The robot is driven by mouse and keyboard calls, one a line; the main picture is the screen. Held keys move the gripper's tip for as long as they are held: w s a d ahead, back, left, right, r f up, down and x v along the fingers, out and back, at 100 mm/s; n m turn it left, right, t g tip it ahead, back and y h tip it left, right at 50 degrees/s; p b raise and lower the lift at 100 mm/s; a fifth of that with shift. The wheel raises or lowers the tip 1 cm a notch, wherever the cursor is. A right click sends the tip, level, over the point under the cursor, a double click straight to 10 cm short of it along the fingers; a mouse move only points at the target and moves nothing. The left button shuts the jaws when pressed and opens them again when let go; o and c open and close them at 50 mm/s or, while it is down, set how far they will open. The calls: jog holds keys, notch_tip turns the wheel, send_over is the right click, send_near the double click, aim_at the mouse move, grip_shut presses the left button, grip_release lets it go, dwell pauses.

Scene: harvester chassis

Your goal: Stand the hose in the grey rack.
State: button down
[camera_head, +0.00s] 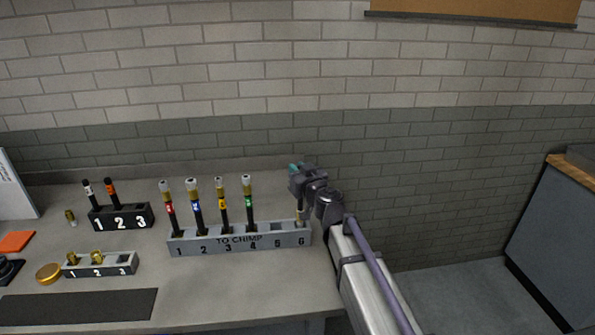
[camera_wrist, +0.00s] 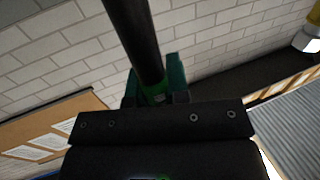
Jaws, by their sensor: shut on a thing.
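My gripper (camera_wrist: 152,92) is shut on a black hose (camera_wrist: 135,40) with a green band in the wrist view. The hose runs up out of that picture. In the head view my gripper (camera_head: 295,169) is above the right end of the grey rack (camera_head: 205,246), over the slot marked 6. The rack reads "TO CRIMP". A tan, brass-like piece shows below my gripper at slot 6. I cannot tell whether it belongs to the held hose. Slots 1 to 3 hold hoses banded red, blue and yellow (camera_head: 223,208). Slot 4 holds a green-banded hose (camera_head: 249,205). Slot 5 looks empty.
A black rack (camera_head: 141,217) with two hoses stands at the left. A smaller rack (camera_head: 122,268) with brass fittings is in front of it. A dark mat (camera_head: 80,306) and a brass disc (camera_head: 48,273) lie at the front left. The brick wall is close behind.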

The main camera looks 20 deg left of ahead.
notch_tip(320, 180, down, 5)
jog(key=b, duration=0.5)
jog(key=shift+f, duration=0.15)
dwell(0.8)
jog(key=c, duration=1)
grip_release()
jog(key=shift+s, duration=0.1)
jog(key=v, duration=1)
jog(key=shift+s+d, duration=0.2)
jog(key=shift+d, duration=0.05)
